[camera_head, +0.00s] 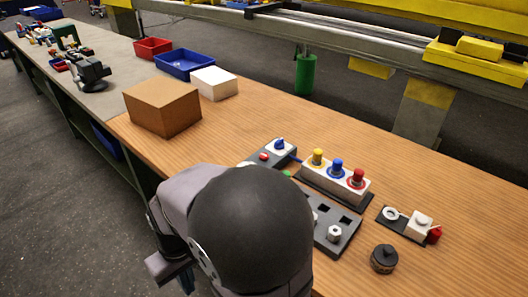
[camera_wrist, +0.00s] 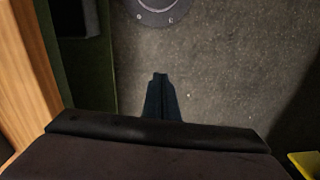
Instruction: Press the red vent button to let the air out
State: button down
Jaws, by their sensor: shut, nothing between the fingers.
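Several red parts show in the head view, and I cannot tell for sure which is the vent button. A small red button (camera_head: 264,156) sits on a grey panel beside a blue knob (camera_head: 280,144). A red-topped fitting (camera_head: 358,177) stands at the right end of a white block, and a red piece (camera_head: 434,235) is on a small dark plate at the far right. My gripper (camera_wrist: 160,76) is shut and empty, pointing at the floor beside the table edge. In the head view my arm hides part of the grey panel, and no red button shows in the wrist view.
The white block (camera_head: 321,178) also carries yellow and blue fittings. A dark round knob (camera_head: 383,259) stands near the front. A cardboard box (camera_head: 162,106), white box (camera_head: 214,83), blue bin (camera_head: 186,62) and red bin (camera_head: 152,48) are farther back. The wooden table (camera_head: 450,180) is clear at right.

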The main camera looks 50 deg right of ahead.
jog(key=w+d+r+m+t+y+p, duration=0.1)
jog(key=w+d+r+m+t+p, duration=0.1)
jog(key=w+d+r+p, duration=0.55)
jog(key=w+d+r+m+t+y+p, duration=0.15)
jog(key=w+d+r, duration=0.35)
jog(key=d, duration=0.5)
jog(key=d+r+m+t+h+p, duration=0.1)
jog(key=d+p, duration=0.3)
jog(key=d, duration=0.9)
jog(key=d+r+m+t+h+p, duration=0.1)
jog(key=d+r+t+p, duration=0.3)
jog(key=d, duration=0.8)
jog(key=shift+s+d+r+m+t, duration=0.15)
jog(key=shift+d+r+m+t, duration=0.2)
jog(key=shift+m, duration=0.4)
jog(key=shift+f, duration=0.25)
notch_tip(320, 180, down, 7)
jog(key=b, duration=0.3)
jog(key=shift+f, duration=0.2)
jog(key=shift+f+b, duration=0.6)
jog(key=shift+b, duration=0.2)
